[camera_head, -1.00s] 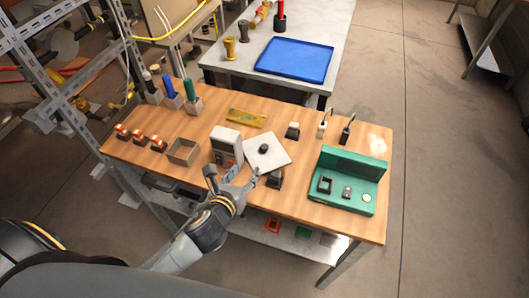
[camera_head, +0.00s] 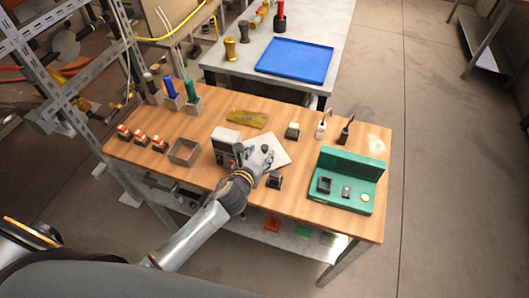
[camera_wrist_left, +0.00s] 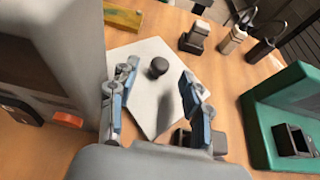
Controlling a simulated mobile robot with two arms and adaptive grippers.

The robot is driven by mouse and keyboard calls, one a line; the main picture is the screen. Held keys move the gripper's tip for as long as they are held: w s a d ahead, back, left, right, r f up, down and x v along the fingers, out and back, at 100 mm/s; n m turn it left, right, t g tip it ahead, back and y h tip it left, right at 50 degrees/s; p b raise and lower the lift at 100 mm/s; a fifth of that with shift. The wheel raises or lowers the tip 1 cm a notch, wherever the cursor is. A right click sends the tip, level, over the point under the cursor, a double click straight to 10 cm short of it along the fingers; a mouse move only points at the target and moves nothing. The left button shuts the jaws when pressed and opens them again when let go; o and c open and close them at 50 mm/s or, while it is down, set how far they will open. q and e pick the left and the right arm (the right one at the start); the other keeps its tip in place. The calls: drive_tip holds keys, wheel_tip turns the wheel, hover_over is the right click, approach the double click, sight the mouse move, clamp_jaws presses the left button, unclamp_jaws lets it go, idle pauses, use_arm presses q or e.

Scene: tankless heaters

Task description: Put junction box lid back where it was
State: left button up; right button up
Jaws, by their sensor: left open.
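The junction box lid, a flat white square plate (camera_head: 280,153) with a dark round knob, lies on the wooden workbench (camera_head: 345,137). It also shows in the left wrist view (camera_wrist_left: 152,105), with its knob (camera_wrist_left: 158,67) standing up. My left gripper (camera_head: 264,152) is over the lid and hides part of it. In the left wrist view the two fingers (camera_wrist_left: 160,76) are spread apart, one on each side of the knob and clear of it. A grey box with a dark front (camera_head: 227,142) stands just left of the lid. My right gripper is not in view.
A small dark block (camera_head: 274,180) sits close to the lid's front edge. A green open case (camera_head: 345,200) stands to the right. A yellow block (camera_head: 246,118) lies behind, and a small open box (camera_head: 184,151) stands to the left.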

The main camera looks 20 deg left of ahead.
sight(264, 148)
use_arm(q)
drive_tip(key=x, duration=0.3)
drive_tip(key=shift+w+f, duration=0.1)
drive_tip(key=shift+w, duration=0.05)
clamp_jaws()
